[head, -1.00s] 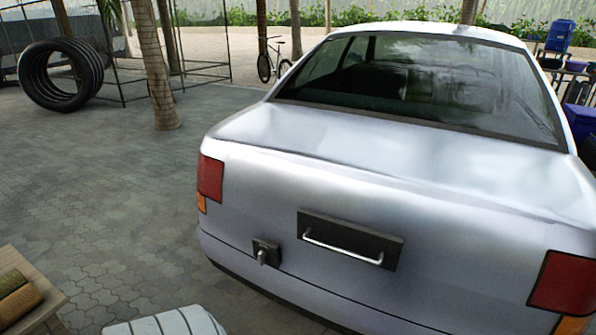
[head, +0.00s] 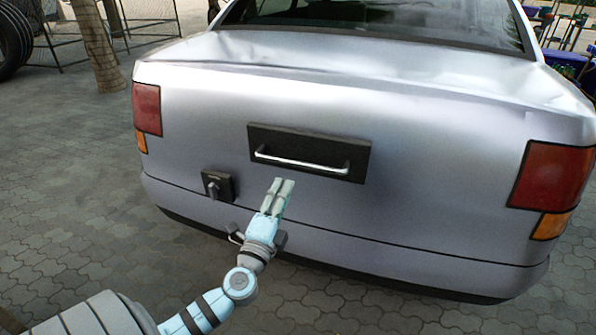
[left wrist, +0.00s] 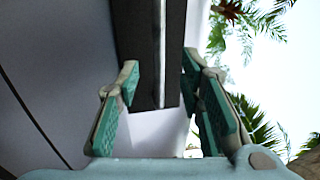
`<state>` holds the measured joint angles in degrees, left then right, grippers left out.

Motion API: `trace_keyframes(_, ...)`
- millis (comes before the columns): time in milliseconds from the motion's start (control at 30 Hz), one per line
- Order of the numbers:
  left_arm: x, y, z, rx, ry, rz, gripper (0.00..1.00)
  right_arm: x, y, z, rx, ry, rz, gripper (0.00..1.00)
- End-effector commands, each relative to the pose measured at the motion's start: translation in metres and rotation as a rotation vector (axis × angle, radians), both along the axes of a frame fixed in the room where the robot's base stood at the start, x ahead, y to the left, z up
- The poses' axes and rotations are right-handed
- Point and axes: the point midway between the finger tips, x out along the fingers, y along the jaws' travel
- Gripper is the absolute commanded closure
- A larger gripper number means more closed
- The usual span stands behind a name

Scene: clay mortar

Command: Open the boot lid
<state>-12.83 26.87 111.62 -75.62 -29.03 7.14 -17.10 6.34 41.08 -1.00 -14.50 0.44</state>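The silver car's boot lid (head: 430,125) is shut in the head view. A black plate (head: 355,150) on its rear face carries a bright metal bar handle (head: 300,162). My left gripper (head: 283,184) is just below the handle, pointing up toward it. In the left wrist view its fingers (left wrist: 160,76) are apart, with the black plate and the bar (left wrist: 161,50) ahead in line with the gap. I see no contact with the bar. A small black plate with a knob (head: 216,187) sits left of the gripper. My right gripper is not in view.
Red and orange tail lights (head: 147,108) flank the boot. Paved ground (head: 70,180) is clear to the left. A palm trunk (head: 97,45) and a black tyre stack (head: 14,40) stand at the back left, and blue items at the back right.

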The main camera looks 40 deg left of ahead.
Motion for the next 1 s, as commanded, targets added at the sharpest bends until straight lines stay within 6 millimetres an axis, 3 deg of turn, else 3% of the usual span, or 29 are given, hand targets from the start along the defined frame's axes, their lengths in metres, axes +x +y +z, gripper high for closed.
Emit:
trace_keyframes(200,0.060,0.020,0.015,-0.003,-0.002,0.000,0.66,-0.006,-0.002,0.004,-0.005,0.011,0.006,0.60)
trace_keyframes(400,0.094,0.032,0.020,-0.004,0.002,-0.001,0.66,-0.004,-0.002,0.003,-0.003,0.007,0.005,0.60)
trace_keyframes(767,0.103,0.035,0.022,-0.004,0.003,-0.003,0.66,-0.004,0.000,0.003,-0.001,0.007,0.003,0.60)
trace_keyframes(1000,0.103,0.035,0.021,-0.004,0.003,-0.003,1.00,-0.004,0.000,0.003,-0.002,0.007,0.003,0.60)
